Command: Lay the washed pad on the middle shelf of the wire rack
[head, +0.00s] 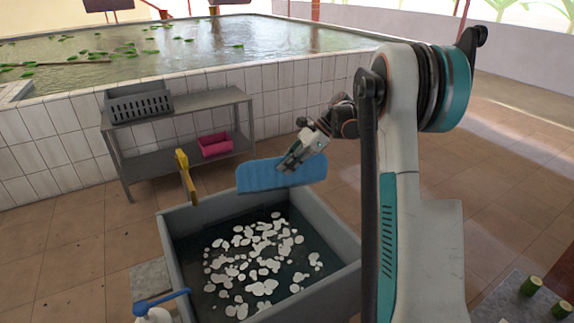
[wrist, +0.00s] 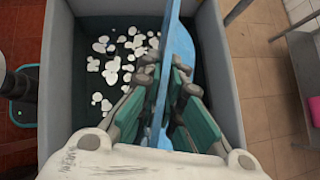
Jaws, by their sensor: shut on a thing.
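The pad (head: 270,178) is a flat blue sheet. My gripper (head: 287,166) is shut on it near its upper edge and holds it on edge above the far side of the grey tub (head: 330,232). In the wrist view the pad (wrist: 180,45) shows as a thin blue strip between my gripper's fingers (wrist: 170,88). I cannot make out a wire rack with a middle shelf. A grey two-level stand (head: 185,112) is against the tiled wall, left of and beyond the pad.
The tub holds dark water with white foam patches (head: 255,255). A yellow-topped post (head: 187,177) rises near the tub. Cut green stems (head: 531,286) lie at lower right.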

